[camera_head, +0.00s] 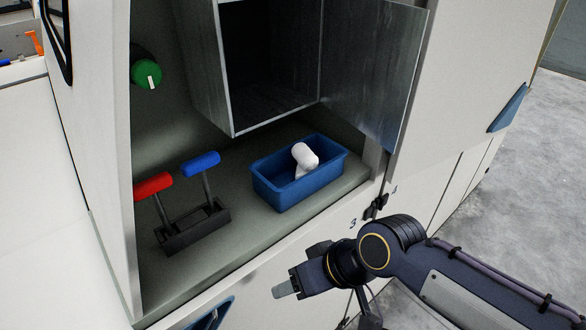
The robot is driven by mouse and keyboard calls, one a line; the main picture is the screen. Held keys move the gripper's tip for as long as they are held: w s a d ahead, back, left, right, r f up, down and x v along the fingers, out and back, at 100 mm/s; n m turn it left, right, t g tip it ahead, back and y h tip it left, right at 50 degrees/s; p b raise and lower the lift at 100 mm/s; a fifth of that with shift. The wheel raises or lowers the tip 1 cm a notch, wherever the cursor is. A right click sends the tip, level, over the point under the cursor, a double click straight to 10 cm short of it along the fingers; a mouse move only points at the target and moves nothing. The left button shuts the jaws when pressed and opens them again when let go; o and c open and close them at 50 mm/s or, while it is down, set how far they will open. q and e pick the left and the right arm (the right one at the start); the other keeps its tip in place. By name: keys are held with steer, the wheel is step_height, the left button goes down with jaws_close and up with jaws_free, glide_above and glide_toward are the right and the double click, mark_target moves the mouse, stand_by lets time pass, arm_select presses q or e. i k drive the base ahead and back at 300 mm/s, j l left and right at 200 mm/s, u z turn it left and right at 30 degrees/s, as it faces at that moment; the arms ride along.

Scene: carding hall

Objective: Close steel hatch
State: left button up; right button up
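The steel hatch (375,75) is a grey metal door. It stands open to the right of a dark steel box (270,60) mounted in the machine's recess, and the box's inside shows. My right gripper (281,291) is in front of the recess, low in the picture, pointing left. It is below and apart from the hatch. Its fingers appear as one small grey tip, so whether they are open or shut is unclear. My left gripper is not in view.
A blue bin (285,196) with a white object (305,157) sits on the ledge below the box. Left of it are a red-handled lever (154,185) and a blue-handled lever (201,164). A green knob (147,73) is on the wall. Grey floor (520,190) is free at right.

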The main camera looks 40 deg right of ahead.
mark_target(372, 52)
steer(key=l, duration=0.8)
steer(key=l+u, duration=0.1)
steer(key=l, duration=0.7)
steer(key=k+l, duration=0.15)
steer(key=l, duration=0.65)
steer(key=i+u, duration=0.05)
